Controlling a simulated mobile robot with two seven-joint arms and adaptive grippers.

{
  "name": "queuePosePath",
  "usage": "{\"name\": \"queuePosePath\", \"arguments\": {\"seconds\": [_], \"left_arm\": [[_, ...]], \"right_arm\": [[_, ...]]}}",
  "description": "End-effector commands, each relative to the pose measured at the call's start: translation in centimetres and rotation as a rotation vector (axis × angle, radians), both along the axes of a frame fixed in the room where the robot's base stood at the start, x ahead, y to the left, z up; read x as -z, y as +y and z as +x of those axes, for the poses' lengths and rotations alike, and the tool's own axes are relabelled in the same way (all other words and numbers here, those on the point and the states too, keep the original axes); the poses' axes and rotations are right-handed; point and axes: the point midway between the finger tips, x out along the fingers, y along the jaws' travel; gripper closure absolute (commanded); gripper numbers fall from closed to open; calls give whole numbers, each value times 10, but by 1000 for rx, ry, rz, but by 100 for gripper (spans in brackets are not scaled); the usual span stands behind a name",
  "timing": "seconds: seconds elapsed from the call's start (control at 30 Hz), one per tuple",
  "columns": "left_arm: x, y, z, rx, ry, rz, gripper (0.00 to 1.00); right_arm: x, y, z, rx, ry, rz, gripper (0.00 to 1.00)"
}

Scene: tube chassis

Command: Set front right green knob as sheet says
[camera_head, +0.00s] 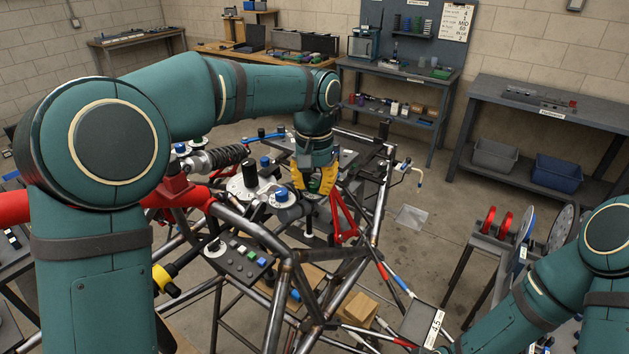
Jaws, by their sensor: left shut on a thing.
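A tube chassis (270,240) of bare metal tubes fills the middle of the view. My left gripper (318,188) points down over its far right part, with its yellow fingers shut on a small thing. A little green shows between the fingers, which looks like the green knob (313,186), but they hide most of it and its setting. The sheet (457,21) hangs on the back wall board; its large entries read about 4, 1, MID, 60 and 2, and its small row names are too small to read. My right gripper is out of view.
Blue-topped knobs (281,195) and a black cylinder (250,172) stand left of my left gripper. A red bracket (343,218) is just right of it. A button panel (238,258) sits nearer. A rack with discs (505,240) stands at right. Floor beyond the chassis is mostly clear.

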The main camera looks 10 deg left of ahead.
Motion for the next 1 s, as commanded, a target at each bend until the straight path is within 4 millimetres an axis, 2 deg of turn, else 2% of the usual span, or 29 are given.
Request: {"name": "queuePosePath", "arguments": {"seconds": [0.6,1.0], "left_arm": [[-3,0,0,518,0,0,100],[-1,0,0,897,-1,-1,100]], "right_arm": [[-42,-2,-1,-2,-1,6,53],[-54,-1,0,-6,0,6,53]]}}
